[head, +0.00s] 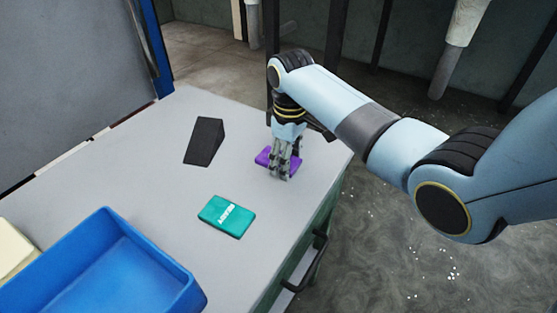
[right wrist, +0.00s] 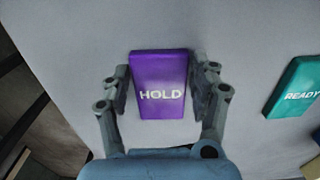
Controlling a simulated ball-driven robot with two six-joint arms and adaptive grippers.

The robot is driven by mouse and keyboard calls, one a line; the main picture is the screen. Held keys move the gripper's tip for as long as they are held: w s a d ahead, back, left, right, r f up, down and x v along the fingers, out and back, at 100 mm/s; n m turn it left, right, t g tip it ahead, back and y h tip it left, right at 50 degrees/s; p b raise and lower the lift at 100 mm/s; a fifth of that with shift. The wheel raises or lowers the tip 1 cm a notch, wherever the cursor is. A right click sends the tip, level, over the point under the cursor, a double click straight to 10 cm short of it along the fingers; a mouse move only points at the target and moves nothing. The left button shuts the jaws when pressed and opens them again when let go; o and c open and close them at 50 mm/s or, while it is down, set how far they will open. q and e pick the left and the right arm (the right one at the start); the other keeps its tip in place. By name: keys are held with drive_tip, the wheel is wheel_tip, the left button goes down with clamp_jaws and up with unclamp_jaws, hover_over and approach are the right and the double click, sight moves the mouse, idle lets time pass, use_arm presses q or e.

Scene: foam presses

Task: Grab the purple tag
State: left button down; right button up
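The purple tag (right wrist: 160,80), marked HOLD, lies flat on the grey table. In the head view it shows partly behind my right gripper (head: 281,172), at its left and right edges (head: 264,157). In the right wrist view my right gripper (right wrist: 162,92) has its two fingers on either side of the tag, spread about the tag's width. The left finger is very near or touching the left edge; a narrow gap seems to show on the right. I cannot tell whether the fingers press on it. My left gripper is not in view.
A teal tag (head: 227,216), marked READY (right wrist: 296,88), lies nearer on the table (head: 180,240). A blue bin (head: 105,265) is at the front left. The table's right edge, with a handle below, is close to the purple tag.

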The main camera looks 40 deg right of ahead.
drive_tip(key=c, duration=0.7)
